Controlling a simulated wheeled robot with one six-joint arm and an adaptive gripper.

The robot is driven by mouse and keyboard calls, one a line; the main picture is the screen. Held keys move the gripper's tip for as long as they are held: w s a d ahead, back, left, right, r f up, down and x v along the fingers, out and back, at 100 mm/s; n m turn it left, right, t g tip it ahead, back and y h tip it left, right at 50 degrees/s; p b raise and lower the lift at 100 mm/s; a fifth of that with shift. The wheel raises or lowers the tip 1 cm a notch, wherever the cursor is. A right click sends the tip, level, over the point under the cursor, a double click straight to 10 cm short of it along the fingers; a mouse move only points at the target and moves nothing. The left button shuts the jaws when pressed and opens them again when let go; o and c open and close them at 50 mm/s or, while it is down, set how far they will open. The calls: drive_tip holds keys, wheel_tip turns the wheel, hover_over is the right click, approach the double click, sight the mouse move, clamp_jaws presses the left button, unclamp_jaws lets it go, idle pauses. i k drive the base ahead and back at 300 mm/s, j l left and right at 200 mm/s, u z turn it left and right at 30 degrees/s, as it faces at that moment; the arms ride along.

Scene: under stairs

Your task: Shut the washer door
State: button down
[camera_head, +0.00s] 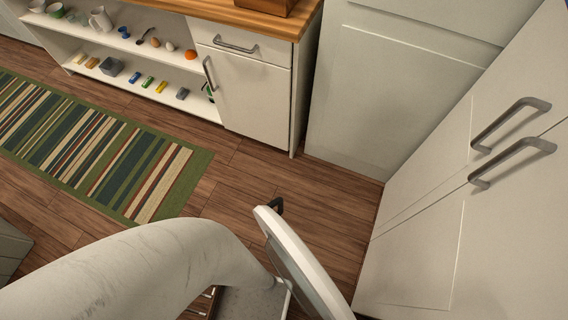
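A white panel with a rounded edge (291,257), which looks like the washer door, stands open at the bottom centre, seen nearly edge-on. The washer's body cannot be made out clearly. My pale arm curves in from the bottom left and ends behind or beside this panel. A small black piece (277,205) shows just past the panel's upper end and may be a tip of my gripper. The rest of the gripper is hidden, so its fingers and any contact with the door cannot be seen.
Tall white cabinet doors with grey handles (512,131) stand close on the right. A low white cabinet (252,95) with open shelves of small items is at the back. A striped rug (92,150) lies at left; the wooden floor (250,170) between is clear.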

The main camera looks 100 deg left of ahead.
sight(310, 275)
drive_tip(key=u, duration=1.9)
drive_tip(key=k+j+u, duration=0.45)
drive_tip(key=j, duration=0.15)
drive_tip(key=k+j+u, duration=0.2)
drive_tip(key=j, duration=0.15)
drive_tip(key=i, duration=0.1)
